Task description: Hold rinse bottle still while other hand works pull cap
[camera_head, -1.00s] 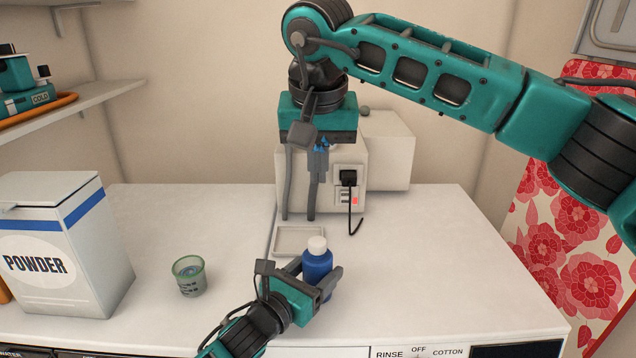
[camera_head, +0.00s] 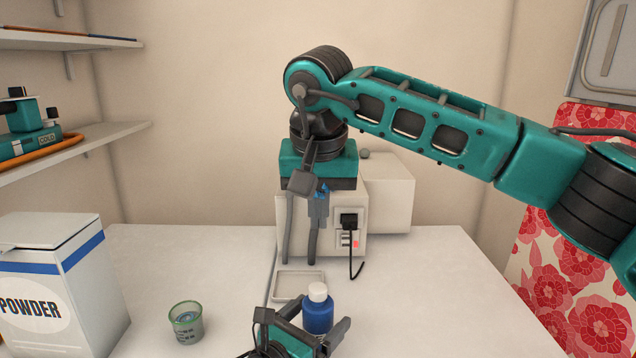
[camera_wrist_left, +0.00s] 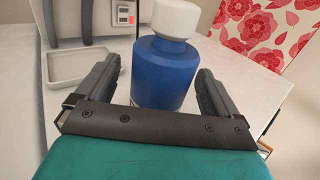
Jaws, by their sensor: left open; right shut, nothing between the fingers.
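The rinse bottle is blue with a white cap (camera_head: 318,291). Its body (camera_head: 318,315) stands upright on the white worktop near the front. My left gripper (camera_head: 322,316) is open, with one finger on each side of the bottle. In the left wrist view the bottle (camera_wrist_left: 166,72) stands between the fingers, with visible gaps on both sides. My right gripper (camera_head: 301,255) points down behind the bottle, in front of a pale boxy machine. It is shut and empty, apart from bottle and cap.
A shallow white tray (camera_head: 299,285) lies just behind the bottle. A green-rimmed measuring cup (camera_head: 186,322) and a large powder box (camera_head: 55,285) stand to the left. The pale machine (camera_head: 385,190) with a black plug and cable is at the back. The worktop's right side is clear.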

